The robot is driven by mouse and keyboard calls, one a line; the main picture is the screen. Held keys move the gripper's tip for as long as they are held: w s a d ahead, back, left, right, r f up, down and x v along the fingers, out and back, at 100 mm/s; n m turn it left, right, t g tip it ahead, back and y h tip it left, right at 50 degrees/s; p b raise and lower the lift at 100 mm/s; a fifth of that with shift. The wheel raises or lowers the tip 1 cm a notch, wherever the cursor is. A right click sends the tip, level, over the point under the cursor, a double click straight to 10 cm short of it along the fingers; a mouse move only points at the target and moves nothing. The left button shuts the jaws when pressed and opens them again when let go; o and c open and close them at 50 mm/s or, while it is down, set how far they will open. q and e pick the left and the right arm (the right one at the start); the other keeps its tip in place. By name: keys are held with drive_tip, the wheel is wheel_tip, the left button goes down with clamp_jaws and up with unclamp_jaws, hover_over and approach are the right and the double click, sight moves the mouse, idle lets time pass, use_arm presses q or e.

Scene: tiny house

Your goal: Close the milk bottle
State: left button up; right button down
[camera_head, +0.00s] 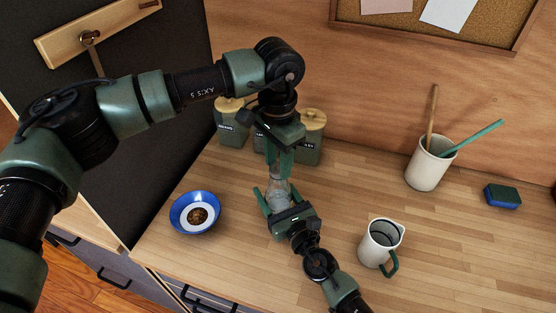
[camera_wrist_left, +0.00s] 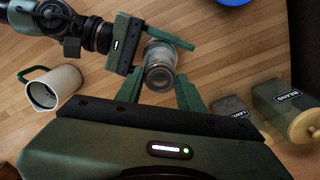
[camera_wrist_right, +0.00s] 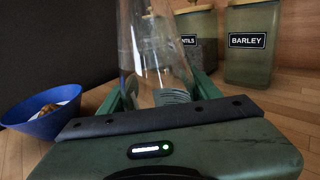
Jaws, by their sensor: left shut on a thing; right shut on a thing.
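The clear glass milk bottle (camera_head: 280,190) stands upright on the wooden counter; it also shows in the left wrist view (camera_wrist_left: 160,65) and the right wrist view (camera_wrist_right: 155,45). My left gripper (camera_head: 279,168) comes from above and is shut at the top of the bottle. Its fingers hide part of the top, so I cannot tell a cap from the neck. My right gripper (camera_head: 276,194) reaches in low from the front and is shut around the bottle's body, one finger on each side (camera_wrist_right: 158,92).
A blue bowl (camera_head: 178,221) with brown contents stands left of the bottle. Green canisters (camera_head: 310,146) with wooden lids stand close behind. A white mug (camera_head: 369,252) with a green handle is at the front right. A utensil cup (camera_head: 421,170) and a blue sponge (camera_head: 502,201) stand farther right.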

drive_tip(key=shift+d+f, duration=0.1)
use_arm(q)
drive_tip(key=o, duration=1.3)
drive_tip(key=shift+r, duration=0.15)
wheel_tip(320, 180, up, 4)
drive_tip(key=shift+r, duration=0.1)
drive_tip(key=shift+c, duration=0.4)
